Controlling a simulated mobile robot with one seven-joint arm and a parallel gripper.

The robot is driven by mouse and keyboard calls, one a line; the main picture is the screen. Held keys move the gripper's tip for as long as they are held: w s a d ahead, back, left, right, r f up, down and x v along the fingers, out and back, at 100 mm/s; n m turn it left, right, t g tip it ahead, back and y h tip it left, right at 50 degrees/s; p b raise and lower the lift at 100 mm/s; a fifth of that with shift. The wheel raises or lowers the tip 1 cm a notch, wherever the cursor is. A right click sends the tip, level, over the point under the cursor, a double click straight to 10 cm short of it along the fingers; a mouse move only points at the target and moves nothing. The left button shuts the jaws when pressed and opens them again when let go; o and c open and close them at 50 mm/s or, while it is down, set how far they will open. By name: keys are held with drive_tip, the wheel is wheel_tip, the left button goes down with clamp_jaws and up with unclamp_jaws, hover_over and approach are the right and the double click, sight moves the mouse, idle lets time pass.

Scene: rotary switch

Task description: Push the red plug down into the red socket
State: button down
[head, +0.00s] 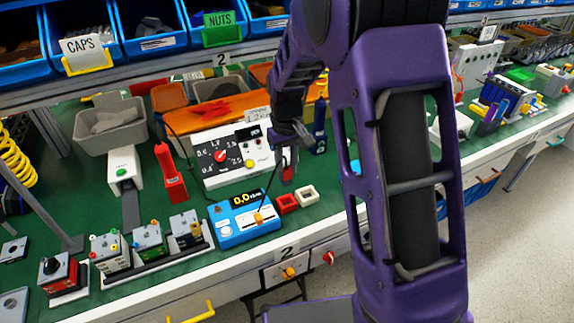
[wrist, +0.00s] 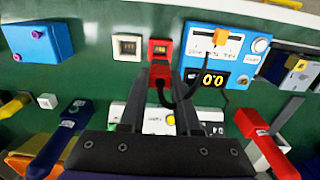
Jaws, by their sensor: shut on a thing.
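My gripper (wrist: 160,72) is shut on the small red plug (head: 288,173), with dark fingers on either side of it.
A white socket (head: 307,194) stands right beside the red one. The blue meter (head: 243,222) is to their left. A white panel with a red rotary knob (head: 220,156) stands behind, and a red tool (head: 168,170) further left. A dark blue bottle-like thing (head: 320,130) stands behind.

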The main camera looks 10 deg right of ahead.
sight(286, 183)
drive_tip(key=shift+f+b, duration=1.75)
drive_tip(key=shift+f, duration=1.1)
drive_tip(key=shift+f+b, duration=0.9)
drive_tip(key=shift+f, duration=0.8)
drive_tip(key=c, duration=0.5)
unclamp_jaws()
drive_tip(key=shift+c, duration=0.2)
drive_tip(key=shift+r, duration=0.1)
wheel_tip(286, 183, up, 17)
drive_tip(key=p, duration=0.2)
drive_tip(key=shift+r+p, duration=0.2)
drive_tip(key=shift+p, duration=0.15)
